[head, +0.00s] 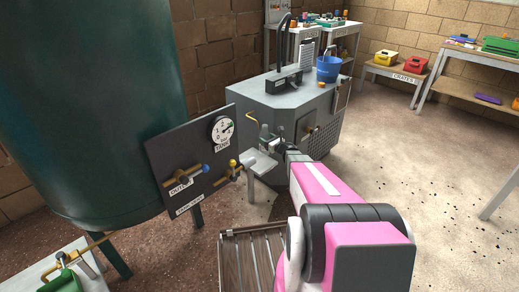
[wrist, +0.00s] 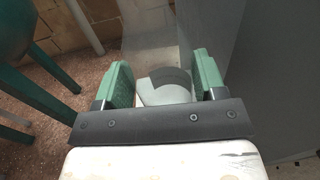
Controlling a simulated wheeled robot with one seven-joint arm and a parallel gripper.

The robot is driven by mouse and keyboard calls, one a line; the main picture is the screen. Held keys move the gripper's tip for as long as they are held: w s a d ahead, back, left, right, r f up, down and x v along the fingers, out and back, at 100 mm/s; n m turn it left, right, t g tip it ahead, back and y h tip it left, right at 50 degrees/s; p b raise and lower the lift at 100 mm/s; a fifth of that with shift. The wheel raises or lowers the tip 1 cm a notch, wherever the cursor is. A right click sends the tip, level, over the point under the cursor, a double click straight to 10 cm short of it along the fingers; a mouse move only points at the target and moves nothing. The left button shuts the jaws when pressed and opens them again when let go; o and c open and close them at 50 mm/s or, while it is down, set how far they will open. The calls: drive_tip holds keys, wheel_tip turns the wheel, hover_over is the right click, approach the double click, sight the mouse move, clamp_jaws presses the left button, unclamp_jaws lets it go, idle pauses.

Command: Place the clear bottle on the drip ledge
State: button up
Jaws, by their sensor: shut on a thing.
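My gripper (head: 271,141) reaches away from me, close to the gauge board. In the wrist view its two green fingers (wrist: 158,85) are shut on the clear bottle (wrist: 165,88), which looks pale grey and see-through. The bottle is small and hard to make out in the head view, where it is at the gripper's tip. I cannot tell whether the bottle touches the ledge.
The dark board (head: 195,160) carries a round gauge (head: 221,128) and brass valves, beside a big green tank (head: 85,100). A grey machine cabinet (head: 300,105) with a blue bucket (head: 328,68) stands behind the gripper. A slatted grate (head: 252,255) lies below. The floor at right is open.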

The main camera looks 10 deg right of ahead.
drive_tip(key=w+a+f, duration=0.3)
drive_tip(key=f, duration=0.4)
drive_tip(key=shift+w+a, duration=0.2)
drive_tip(key=shift+a, duration=0.05)
drive_tip(key=shift+f, duration=0.15)
drive_tip(key=o, duration=0.9)
drive_tip(key=shift+c, duration=0.2)
